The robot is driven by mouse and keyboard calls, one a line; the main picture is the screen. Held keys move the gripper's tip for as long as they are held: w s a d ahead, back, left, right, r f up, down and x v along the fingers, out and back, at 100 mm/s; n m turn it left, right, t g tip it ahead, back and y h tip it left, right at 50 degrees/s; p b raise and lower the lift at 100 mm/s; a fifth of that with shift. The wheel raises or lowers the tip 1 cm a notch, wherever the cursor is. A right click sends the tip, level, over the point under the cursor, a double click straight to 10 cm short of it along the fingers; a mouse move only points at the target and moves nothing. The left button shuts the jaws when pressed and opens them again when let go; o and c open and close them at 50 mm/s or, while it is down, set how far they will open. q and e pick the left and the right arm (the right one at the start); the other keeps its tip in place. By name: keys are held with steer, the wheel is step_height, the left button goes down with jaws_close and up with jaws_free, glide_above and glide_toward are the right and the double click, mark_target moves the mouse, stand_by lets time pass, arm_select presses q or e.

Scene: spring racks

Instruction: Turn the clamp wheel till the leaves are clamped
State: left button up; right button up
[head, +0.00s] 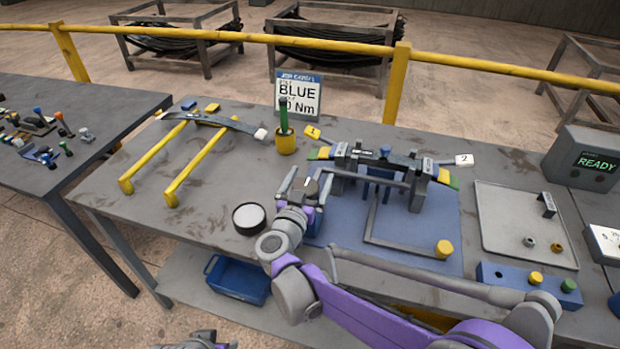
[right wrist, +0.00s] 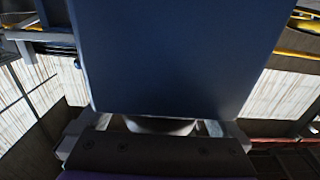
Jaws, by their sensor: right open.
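The clamp fixture (head: 418,189) stands on a blue mat (head: 330,232) at the middle of the bench. Dark leaves (head: 400,158) lie across it, with yellow and green ends showing at both sides. A bent grey rod with a yellow knob (head: 444,249) reaches forward from the fixture. I cannot pick out the clamp wheel clearly; my gripper and arm may hide it. My right gripper (head: 306,186) is open at the fixture's front left; I cannot tell whether it touches anything. In the right wrist view a dark blue flat surface (right wrist: 175,55) fills the middle.
A curved leaf (head: 222,123) rests on two yellow rails at the left. A yellow cup (head: 286,143) and a round tin (head: 249,218) stand nearby. A grey tray (head: 505,225) with small nuts and a READY box (head: 590,158) are at the right.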

steer(key=c, duration=1.2)
steer(key=shift+m+h, duration=0.3)
steer(key=shift+h, duration=0.1)
steer(key=shift+s+d+m+g+h+b, duration=0.1)
steer(key=shift+m+g+h+b, duration=0.1)
steer(key=shift+m+g+h, duration=0.3)
steer(key=shift+s+d+m+g+h+b, duration=0.1)
steer(key=shift+m+g+h+b, duration=0.15)
steer(key=shift+h, duration=0.45)
steer(key=shift+d+m+g+h, duration=0.25)
steer(key=shift+m+g+h, duration=0.4)
steer(key=shift+m+h, duration=0.3)
steer(key=shift+s+d+m+g+h, duration=0.15)
steer(key=shift+s+m+g+h, duration=0.05)
steer(key=shift+m+g+h, duration=0.65)
steer(key=shift+s+d+m+g+h, duration=0.25)
steer(key=shift+m+g+h, duration=0.45)
steer(key=shift+g+h, duration=0.25)
steer(key=shift+s+d+m+g+h, duration=0.1)
steer(key=shift+s+m+g+h, duration=0.1)
steer(key=shift+m+g+h, duration=0.7)
steer(key=shift+g, duration=0.3)
steer(key=o, duration=1.2)
